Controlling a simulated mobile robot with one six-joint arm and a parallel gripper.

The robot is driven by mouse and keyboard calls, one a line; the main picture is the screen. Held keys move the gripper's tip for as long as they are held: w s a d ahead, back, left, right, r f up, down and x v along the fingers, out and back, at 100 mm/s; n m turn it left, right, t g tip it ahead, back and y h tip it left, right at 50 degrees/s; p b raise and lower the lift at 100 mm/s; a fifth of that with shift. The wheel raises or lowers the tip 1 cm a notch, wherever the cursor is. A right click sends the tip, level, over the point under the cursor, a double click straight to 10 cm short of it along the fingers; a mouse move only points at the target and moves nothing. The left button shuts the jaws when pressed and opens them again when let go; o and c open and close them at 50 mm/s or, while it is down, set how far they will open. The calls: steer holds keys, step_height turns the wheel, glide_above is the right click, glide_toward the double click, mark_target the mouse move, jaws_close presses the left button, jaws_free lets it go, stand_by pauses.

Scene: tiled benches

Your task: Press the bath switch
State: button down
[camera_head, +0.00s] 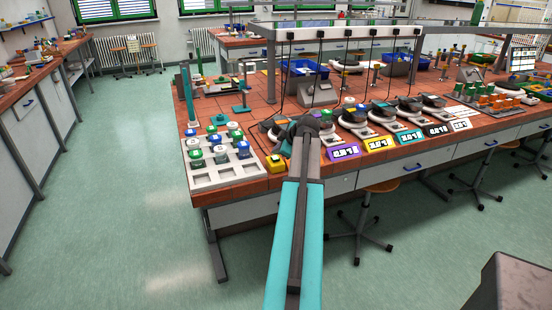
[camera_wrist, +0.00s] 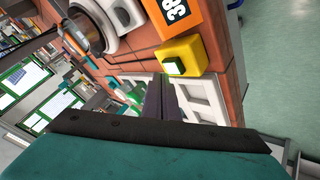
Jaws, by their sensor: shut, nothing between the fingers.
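The bath switch is a small yellow box (camera_head: 276,163) with a pale-topped button, near the front edge of the tiled bench. In the wrist view the yellow box (camera_wrist: 194,53) shows a green and white button (camera_wrist: 174,66) on its face. My gripper (camera_wrist: 161,84) shows dark, closed fingers in the wrist view, close to the switch in the picture; I see no clear contact. In the head view my arm reaches over the bench edge, just right of the switch, and the fingers cannot be made out. A bath with an orange number label (camera_wrist: 176,14) stands beside the switch.
A grey rack (camera_head: 222,178) with several capped jars stands left of the switch. Several dark-topped devices with coloured labels, such as a purple one (camera_head: 344,153), line the bench to the right. Stools (camera_head: 370,187) stand below. The floor at left is clear.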

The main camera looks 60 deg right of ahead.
mark_target(277, 159)
steer(key=shift+f+b, duration=0.85)
steer(key=shift+b, duration=0.2)
stand_by(1.3)
steer(key=shift+r, duration=0.85)
stand_by(0.4)
steer(key=shift+r+p, duration=0.9)
steer(key=shift+r, duration=1.6)
steer(key=shift+w, duration=0.1)
